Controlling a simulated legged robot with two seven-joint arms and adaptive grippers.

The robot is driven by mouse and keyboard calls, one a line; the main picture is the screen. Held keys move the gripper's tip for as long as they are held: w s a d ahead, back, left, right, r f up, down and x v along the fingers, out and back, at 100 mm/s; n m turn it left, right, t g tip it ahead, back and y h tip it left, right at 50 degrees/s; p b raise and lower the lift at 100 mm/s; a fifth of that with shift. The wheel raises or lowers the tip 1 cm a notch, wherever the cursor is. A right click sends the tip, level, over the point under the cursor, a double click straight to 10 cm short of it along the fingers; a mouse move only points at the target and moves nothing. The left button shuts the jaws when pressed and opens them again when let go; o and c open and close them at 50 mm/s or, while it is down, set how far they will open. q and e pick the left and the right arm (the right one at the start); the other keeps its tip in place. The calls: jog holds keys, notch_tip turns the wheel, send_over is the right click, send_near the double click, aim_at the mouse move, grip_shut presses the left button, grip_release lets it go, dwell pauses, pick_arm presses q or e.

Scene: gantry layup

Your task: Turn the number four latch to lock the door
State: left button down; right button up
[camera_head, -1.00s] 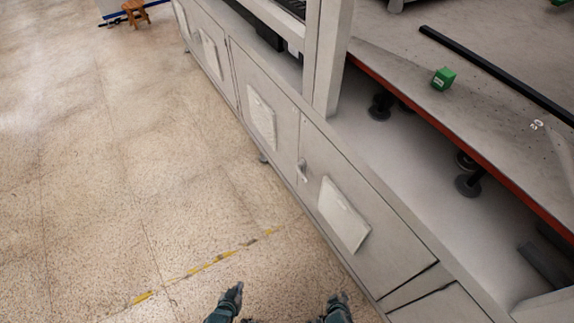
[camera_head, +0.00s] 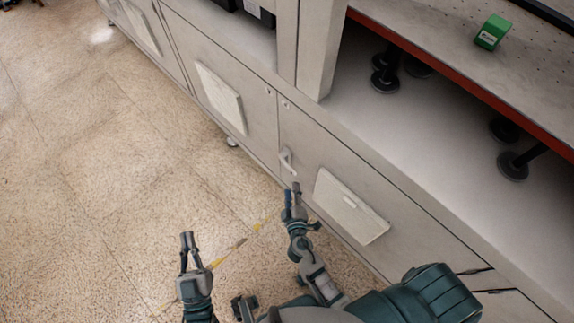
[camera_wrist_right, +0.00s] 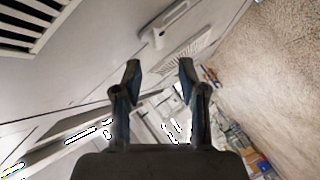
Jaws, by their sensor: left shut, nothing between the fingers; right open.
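The latch (camera_head: 287,160) is a small light handle on the left edge of a grey cabinet door (camera_head: 300,128). No number is readable on it. In the right wrist view the latch (camera_wrist_right: 165,25) shows just beyond the fingertips. My right gripper (camera_head: 293,188) is close below the latch in the head view. In the wrist view my right gripper (camera_wrist_right: 160,70) has its two fingers apart with nothing held, and no contact with the latch is visible. My left gripper (camera_head: 188,240) is shut and empty, over the floor to the left, away from the cabinet.
A white panel (camera_head: 350,205) is on the door right of the latch. Another panel (camera_head: 219,98) is on the neighbouring door. A green block (camera_head: 492,32) lies on the tabletop above. The floor (camera_head: 90,190) to the left is clear.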

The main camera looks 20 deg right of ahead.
aim_at(289, 167)
jog(key=x, duration=1)
jog(key=shift+w+d+f+b, duration=0.2)
jog(key=shift+d+f+b, duration=0.1)
jog(key=shift+b, duration=0.1)
jog(key=shift+w, duration=0.45)
pick_arm(q)
jog(key=shift+s+r+t, duration=0.35)
jog(key=shift+r+t, duration=0.35)
jog(key=shift+r, duration=0.05)
jog(key=shift+d, duration=0.1)
pick_arm(e)
grip_shut()
